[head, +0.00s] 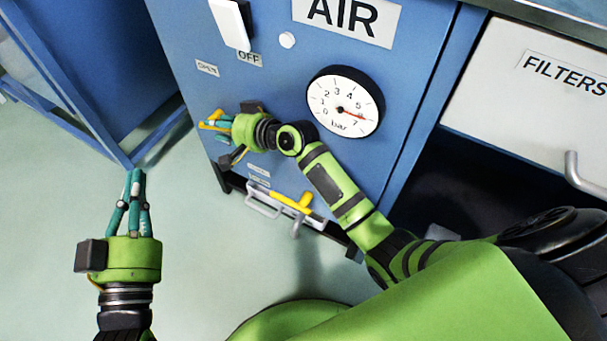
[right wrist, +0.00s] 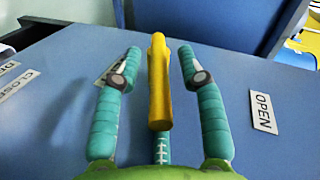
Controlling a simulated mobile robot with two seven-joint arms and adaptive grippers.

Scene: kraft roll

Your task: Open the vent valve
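The yellow valve handle (head: 213,124) is at the left of the blue AIR cabinet's front, mostly hidden by my right gripper (head: 217,122). In the right wrist view the yellow handle (right wrist: 159,85) stands between the teal fingers of my right gripper (right wrist: 158,68). A gap shows on each side of the handle, so the gripper is open around it. An OPEN label (right wrist: 263,111) is right of the handle; a CLOSE label (right wrist: 18,84) is at the far left.
A round gauge (head: 345,101) sits right of my right gripper. A white switch (head: 231,24) is above it. A second yellow handle (head: 305,202) and a metal rail (head: 263,203) are low on the cabinet. A FILTERS drawer (head: 530,100) is at the right. Open floor (head: 60,180) lies left.

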